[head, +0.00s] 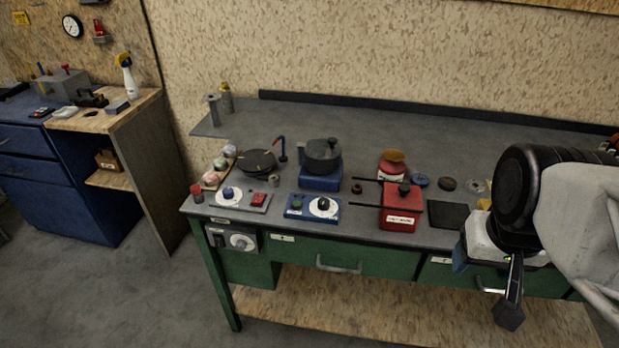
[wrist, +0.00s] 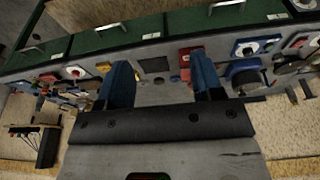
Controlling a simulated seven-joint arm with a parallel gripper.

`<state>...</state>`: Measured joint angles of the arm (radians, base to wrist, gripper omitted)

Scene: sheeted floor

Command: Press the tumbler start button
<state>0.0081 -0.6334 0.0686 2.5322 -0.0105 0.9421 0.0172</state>
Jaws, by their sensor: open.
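A machine with a dark round drum on a blue base (head: 320,181), which looks like the tumbler, stands on the grey bench in the head view. In front of it is a blue control box (head: 293,212) with a black knob on a white dial and a small green button (head: 297,203). I cannot read which button is the tumbler's start. My gripper (wrist: 160,62) shows two blue fingers spread apart with nothing between them in the wrist view. In the head view it is at the far right, by the bench front, well away from the blue box; its fingers are mostly hidden.
Left of the blue box is a grey box (head: 256,209) with a blue knob and red button. A red machine (head: 402,206) with dark rods stands to its right. A dark flat pad (head: 448,214) lies between it and my arm. The bench's rear is mostly clear.

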